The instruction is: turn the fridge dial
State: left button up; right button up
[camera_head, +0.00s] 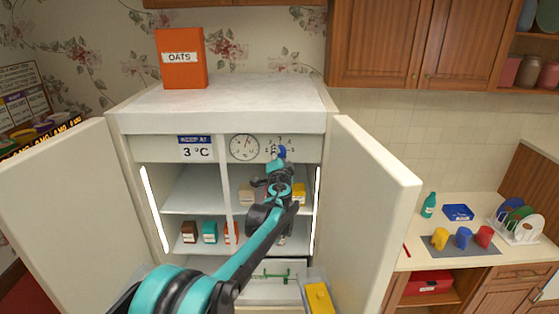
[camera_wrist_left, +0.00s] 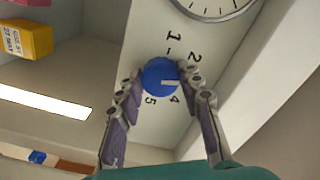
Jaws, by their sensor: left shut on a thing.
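The blue fridge dial (camera_head: 281,152) is on the upper panel of the open white fridge (camera_head: 225,118), right of a round gauge (camera_head: 243,147). My left gripper (camera_head: 279,160) reaches up to it. In the left wrist view the dial (camera_wrist_left: 158,76) has a white mark pointing right, between the numbers 2 and 4; the spot between them is hidden by a finger. The fingers of my left gripper (camera_wrist_left: 165,80) are shut on the dial, one on each side. The sign (camera_head: 195,147) on the panel reads "KEEP AT 3 °C". My right gripper is not in view.
The left door (camera_head: 70,210) and right door (camera_head: 370,200) stand open on both sides of my arm. Shelves below the panel hold several small boxes, including a yellow one (camera_wrist_left: 28,38). An orange oats box (camera_head: 181,60) stands on top. A counter (camera_head: 470,205) with cups is at right.

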pick_arm(q)
jog(key=shift+f+m+b, duration=0.1)
jog(key=shift+m+b, duration=0.5)
jog(key=shift+m, duration=0.9)
jog(key=o, duration=1.2)
jog(key=shift+c, duration=0.2)
jog(key=s, duration=1.2)
